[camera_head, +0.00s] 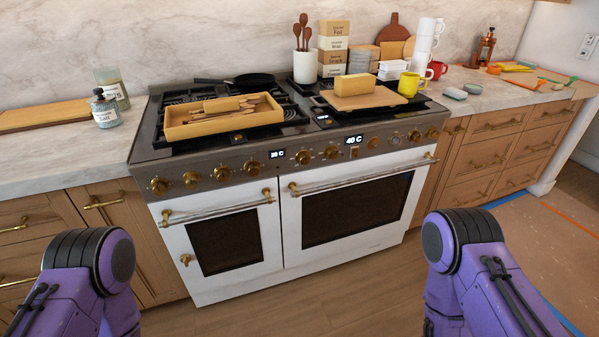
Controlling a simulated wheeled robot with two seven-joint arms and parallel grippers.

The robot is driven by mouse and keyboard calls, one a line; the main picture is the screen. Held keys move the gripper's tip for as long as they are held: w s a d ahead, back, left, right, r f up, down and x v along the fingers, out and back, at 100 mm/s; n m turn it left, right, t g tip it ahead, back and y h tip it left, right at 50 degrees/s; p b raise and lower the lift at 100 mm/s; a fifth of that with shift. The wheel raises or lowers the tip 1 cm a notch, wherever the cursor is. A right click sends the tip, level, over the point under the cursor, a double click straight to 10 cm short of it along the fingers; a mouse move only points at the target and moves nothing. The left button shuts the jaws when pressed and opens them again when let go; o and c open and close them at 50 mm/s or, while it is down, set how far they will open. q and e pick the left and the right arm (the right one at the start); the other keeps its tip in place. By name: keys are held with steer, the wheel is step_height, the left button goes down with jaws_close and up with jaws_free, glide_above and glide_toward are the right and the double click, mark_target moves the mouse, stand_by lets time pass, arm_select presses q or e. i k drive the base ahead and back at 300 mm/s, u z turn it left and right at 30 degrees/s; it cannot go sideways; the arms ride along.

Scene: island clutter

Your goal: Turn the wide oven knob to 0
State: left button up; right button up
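A white range with a steel front panel stands ahead. Its wide oven (358,207) is the right-hand one, with its door shut. Brass knobs line the panel. Above the wide oven are a knob (303,157), another knob (331,153) and several more to the right. A display (353,140) there appears to read 40 C. A second display (277,154) further left appears to read 30 C. I cannot tell which knob belongs to the wide oven, nor read the knob markings. Only purple links of my two arms show at the lower corners. Both grippers are out of view.
The narrow oven (224,243) is shut, at left. Door handles, such as the wide oven's handle (365,174), stick out below the knobs. A wooden tray (222,127) and a board (362,99) lie on the cooktop. The floor (300,309) before the range looks clear.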

mark_target(332, 153)
steer(key=z, duration=1.2)
steer(key=i, duration=0.95)
steer(key=u, duration=0.55)
